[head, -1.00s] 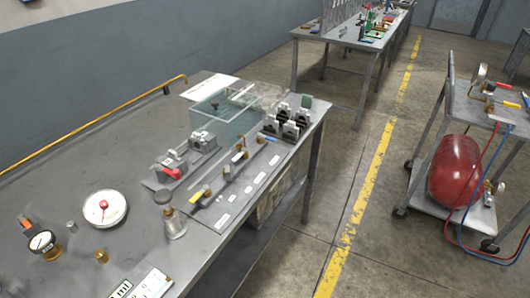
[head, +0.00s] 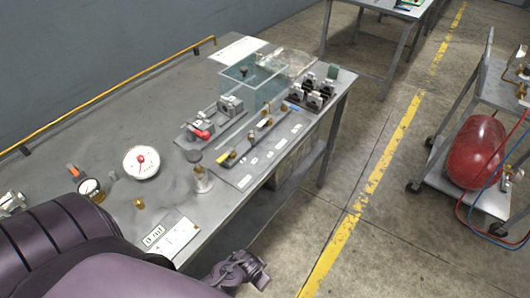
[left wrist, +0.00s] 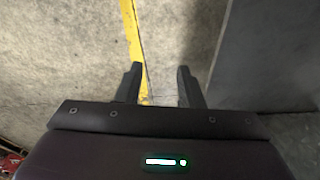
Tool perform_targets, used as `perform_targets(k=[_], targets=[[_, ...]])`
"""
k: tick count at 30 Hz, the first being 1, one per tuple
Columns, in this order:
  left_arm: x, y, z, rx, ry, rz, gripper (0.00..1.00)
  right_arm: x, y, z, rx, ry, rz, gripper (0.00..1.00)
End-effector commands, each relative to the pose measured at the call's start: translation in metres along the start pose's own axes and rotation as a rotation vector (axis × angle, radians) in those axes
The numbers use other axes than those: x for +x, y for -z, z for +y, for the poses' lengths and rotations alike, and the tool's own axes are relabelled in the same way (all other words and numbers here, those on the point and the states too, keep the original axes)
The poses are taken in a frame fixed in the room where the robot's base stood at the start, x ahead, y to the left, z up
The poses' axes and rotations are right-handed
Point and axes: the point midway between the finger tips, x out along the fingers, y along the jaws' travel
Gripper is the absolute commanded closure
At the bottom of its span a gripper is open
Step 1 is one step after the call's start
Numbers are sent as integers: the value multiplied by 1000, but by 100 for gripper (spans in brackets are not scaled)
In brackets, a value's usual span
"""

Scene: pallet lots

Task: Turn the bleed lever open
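I cannot tell for sure which part is the bleed lever. A small fitting with a red handle (head: 202,134) sits on the bench, and a piece with a yellow handle (head: 228,157) lies just in front of it. Brass fittings (head: 522,75) on the cart at the right edge are partly cut off. My left gripper (head: 242,270) is low in the head view, beyond the bench's front edge and over the floor, away from these parts. In the left wrist view its fingers (left wrist: 158,88) are apart with only floor between them. My right gripper is not in view.
The cart holds a red tank (head: 476,152) with red and blue hoses. Open floor with a yellow line (head: 375,175) lies between bench and cart.

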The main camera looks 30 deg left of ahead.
Motion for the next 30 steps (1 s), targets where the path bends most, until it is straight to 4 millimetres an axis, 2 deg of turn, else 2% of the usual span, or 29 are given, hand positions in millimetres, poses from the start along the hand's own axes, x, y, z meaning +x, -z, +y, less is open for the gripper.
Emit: perform_targets(k=[1,3,11,12,14,16,18,21,26,29,30], targets=[[-34,20,-2,6,2,19,66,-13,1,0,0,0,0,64],[-70,40,-4,20,4,36,66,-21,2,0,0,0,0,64],[-191,106,-8,187,28,123,66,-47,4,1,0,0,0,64],[-211,118,-9,245,39,144,66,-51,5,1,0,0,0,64],[-238,136,-9,354,61,179,66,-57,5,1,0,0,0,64],[-266,162,-9,534,103,228,66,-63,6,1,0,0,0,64],[-281,183,-8,727,150,267,66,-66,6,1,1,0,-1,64],[-292,210,-8,991,219,303,66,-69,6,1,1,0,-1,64],[-297,251,-17,1434,338,325,66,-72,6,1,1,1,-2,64],[-294,277,-34,1757,415,300,66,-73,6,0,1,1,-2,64],[-293,287,-46,1898,443,278,66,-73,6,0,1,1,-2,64]])
